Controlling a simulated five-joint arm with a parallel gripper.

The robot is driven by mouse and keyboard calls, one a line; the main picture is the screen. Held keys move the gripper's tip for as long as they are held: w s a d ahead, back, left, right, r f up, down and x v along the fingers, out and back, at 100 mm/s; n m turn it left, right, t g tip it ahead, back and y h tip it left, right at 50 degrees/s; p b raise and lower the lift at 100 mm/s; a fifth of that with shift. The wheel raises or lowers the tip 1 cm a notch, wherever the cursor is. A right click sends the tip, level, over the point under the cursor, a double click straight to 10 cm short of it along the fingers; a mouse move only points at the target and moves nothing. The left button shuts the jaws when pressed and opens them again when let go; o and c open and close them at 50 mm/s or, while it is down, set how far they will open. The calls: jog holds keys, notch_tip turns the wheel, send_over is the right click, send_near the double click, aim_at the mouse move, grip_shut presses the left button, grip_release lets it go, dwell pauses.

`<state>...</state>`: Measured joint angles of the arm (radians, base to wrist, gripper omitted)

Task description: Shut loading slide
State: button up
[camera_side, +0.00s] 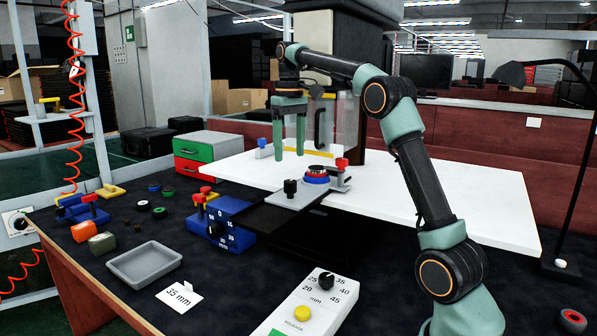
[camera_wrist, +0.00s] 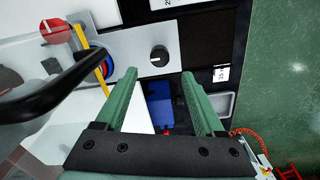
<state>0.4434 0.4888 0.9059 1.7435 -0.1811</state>
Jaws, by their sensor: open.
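The loading slide is a light grey plate (camera_side: 296,197) with a black knob (camera_side: 290,188) at its left end, lying on a black track (camera_side: 262,218). A round part with red and blue rings (camera_side: 317,174) sits at its right end. In the wrist view the slide plate (camera_wrist: 130,46) and its knob (camera_wrist: 159,56) lie just beyond the fingertips. My gripper (camera_side: 289,154) is open and empty, fingers down, above the white table behind the slide. It also shows in the wrist view (camera_wrist: 159,74), fingers apart, touching no knob that I can see.
A clear guard (camera_side: 345,125) with a black handle (camera_side: 319,128) stands right of my gripper. A blue block with numbers (camera_side: 230,235) is at left. A grey tray (camera_side: 144,262) and a control box (camera_side: 315,305) stand in front.

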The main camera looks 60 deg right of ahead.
jog(key=shift+r, duration=2.1)
